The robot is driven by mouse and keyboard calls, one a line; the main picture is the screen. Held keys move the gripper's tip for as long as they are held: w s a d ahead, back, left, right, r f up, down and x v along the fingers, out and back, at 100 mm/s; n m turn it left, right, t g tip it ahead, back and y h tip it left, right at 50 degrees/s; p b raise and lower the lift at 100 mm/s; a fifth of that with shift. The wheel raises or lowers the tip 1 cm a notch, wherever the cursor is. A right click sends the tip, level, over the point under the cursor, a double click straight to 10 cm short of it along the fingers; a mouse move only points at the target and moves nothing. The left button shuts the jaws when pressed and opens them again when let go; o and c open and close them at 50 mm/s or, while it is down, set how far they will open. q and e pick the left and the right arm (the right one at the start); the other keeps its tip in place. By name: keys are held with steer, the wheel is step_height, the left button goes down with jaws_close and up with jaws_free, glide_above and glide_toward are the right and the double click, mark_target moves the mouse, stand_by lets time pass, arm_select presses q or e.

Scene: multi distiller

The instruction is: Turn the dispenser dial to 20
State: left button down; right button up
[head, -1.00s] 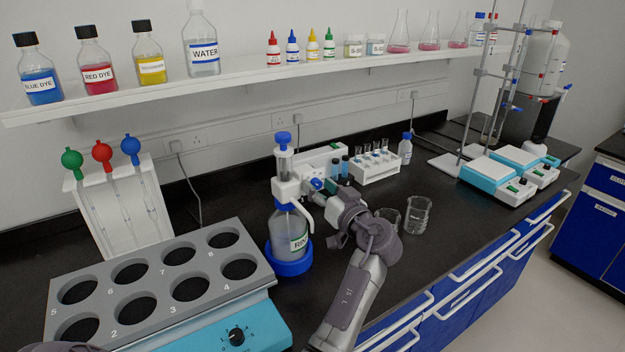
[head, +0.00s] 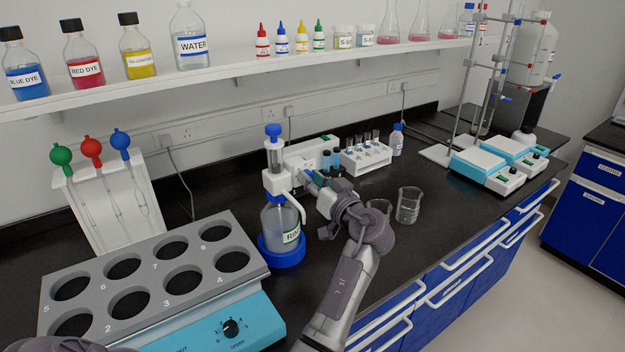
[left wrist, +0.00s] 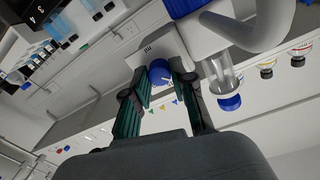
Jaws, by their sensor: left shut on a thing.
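The dispenser is a bottle (head: 272,222) in a blue base, with a white head (head: 277,183) and a blue top cap (head: 273,130). Its blue dial (head: 312,182) is on the right side of the head, mostly hidden by my gripper in the head view. In the left wrist view the round blue dial (left wrist: 159,71) with a pale mark sits between the fingertips. My left gripper (head: 316,190) is shut on the dial; its dark green fingers (left wrist: 160,82) flank it. The dial's setting is too small to read. My right gripper is not in view.
Two glass beakers (head: 409,205) stand right of my arm. A white tube rack (head: 362,158) and a white box (head: 305,155) are behind. A grey eight-hole block (head: 150,275) is at left. A shelf (head: 300,65) with bottles runs above. The front counter strip has free room.

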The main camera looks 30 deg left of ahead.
arm_select(q)
steer(key=m+p, duration=0.1)
steer(key=m, duration=0.3)
steer(key=m+p, duration=0.2)
steer(key=m, duration=0.1)
steer(key=m+p, duration=0.1)
steer(key=m, duration=0.3)
steer(key=shift+w+r+m, duration=0.1)
steer(key=shift+r+m, duration=0.2)
steer(key=shift+f+m+g+p, duration=0.15)
steer(key=shift+m+g+p, duration=0.25)
steer(key=shift+m+p, duration=1.85)
steer(key=shift+m, duration=0.45)
steer(key=c, duration=1)
jaws_free()
steer(key=shift+f, duration=0.15)
